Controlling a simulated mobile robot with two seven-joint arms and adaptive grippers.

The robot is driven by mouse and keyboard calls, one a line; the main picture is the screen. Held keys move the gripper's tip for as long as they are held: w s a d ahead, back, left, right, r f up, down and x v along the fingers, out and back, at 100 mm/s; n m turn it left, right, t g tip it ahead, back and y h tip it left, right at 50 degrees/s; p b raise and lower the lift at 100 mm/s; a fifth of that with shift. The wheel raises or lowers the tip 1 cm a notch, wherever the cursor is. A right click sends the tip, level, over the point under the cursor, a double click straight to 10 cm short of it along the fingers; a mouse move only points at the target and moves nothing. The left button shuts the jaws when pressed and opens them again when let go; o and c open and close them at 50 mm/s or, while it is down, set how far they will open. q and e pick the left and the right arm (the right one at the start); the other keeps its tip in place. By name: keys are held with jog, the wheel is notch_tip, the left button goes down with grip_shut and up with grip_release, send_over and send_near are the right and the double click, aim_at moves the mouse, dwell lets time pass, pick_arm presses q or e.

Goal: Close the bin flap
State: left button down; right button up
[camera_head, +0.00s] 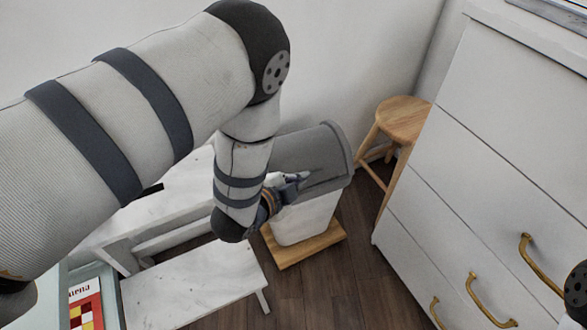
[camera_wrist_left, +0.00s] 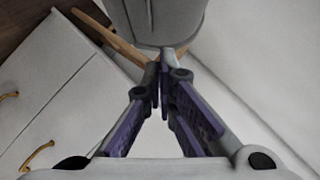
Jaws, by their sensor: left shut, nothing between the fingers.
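The bin has a white body (camera_head: 305,220) with a grey top (camera_head: 310,150) and stands beyond my left arm, near the wall. My arm hides part of its left side. The flap seems to be part of this grey top; I cannot tell how far it is open. My left gripper (camera_head: 304,177) is shut and empty, with its tips over or against the grey surface; contact is unclear. In the left wrist view, the shut fingertips (camera_wrist_left: 163,55) point at a grey bin part (camera_wrist_left: 155,20). My right gripper is not in view.
The bin's wooden base (camera_head: 300,248) rests on the dark floor. A wooden stool (camera_head: 403,118) stands behind, between bin and white drawer cabinet (camera_head: 470,170). A white bench (camera_head: 190,285) is at the front left. Dark floor (camera_head: 335,285) is clear before the bin.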

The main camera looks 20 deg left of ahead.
pick_arm(q)
jog(key=b, duration=0.2)
send_near(312, 167)
jog(key=w+d, duration=0.3)
jog(key=shift+w+a+f, duration=0.45)
jog(key=shift+a+f, duration=0.15)
jog(key=shift+f, duration=0.25)
jog(key=shift+w+a+f+b, duration=0.3)
jog(key=shift+w+a+f, duration=0.05)
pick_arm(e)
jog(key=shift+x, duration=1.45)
pick_arm(q)
jog(key=shift+w+a+f+b, duration=0.15)
jog(key=shift+a+f+b, duration=0.05)
jog(key=shift+f+b, duration=0.3)
jog(key=shift+r, duration=0.1)
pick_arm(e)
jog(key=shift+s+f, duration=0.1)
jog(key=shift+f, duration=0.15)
pick_arm(q)
jog(key=shift+r, duration=0.1)
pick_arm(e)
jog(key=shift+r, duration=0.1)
